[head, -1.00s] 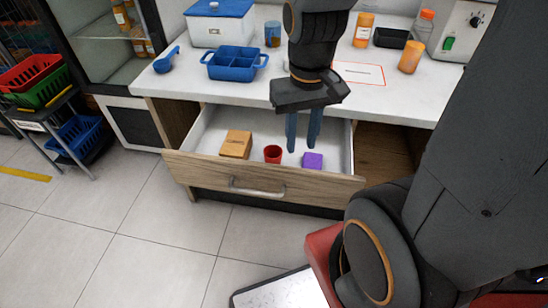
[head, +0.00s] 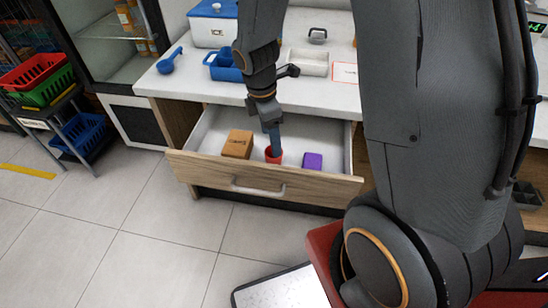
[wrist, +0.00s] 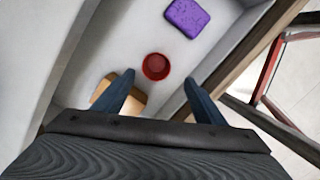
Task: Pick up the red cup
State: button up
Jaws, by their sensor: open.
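The red cup (head: 274,156) stands in the open drawer, between a brown box and a purple block. In the wrist view the red cup (wrist: 156,66) shows its round open top, just beyond the fingertips and between their lines. My gripper (head: 274,147) points down into the drawer, and its fingers overlap the cup's upper part in the head view. In the wrist view my gripper (wrist: 159,78) has its two blue fingers spread wide with nothing between them. I cannot tell the exact height of the fingertips over the cup.
The brown box (head: 238,144) is left of the cup and the purple block (head: 312,161) right of it. In the wrist view the purple block (wrist: 187,17) lies beyond the cup. The drawer front (head: 262,181) and walls enclose them. The white counter (head: 180,82) is above and behind.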

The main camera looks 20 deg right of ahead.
jog(key=shift+n, duration=0.5)
jog(key=shift+w+d+f, duration=0.15)
jog(key=shift+d+f, duration=0.05)
jog(key=shift+f, duration=1.2)
jog(key=shift+w+d+f, duration=0.15)
jog(key=shift+d+f, duration=0.05)
jog(key=shift+f, duration=1.15)
jog(key=shift+w+d+f, duration=0.15)
jog(key=shift+d+f, duration=0.05)
jog(key=shift+f, duration=1.2)
jog(key=shift+c, duration=0.2)
jog(key=c, duration=1.1)
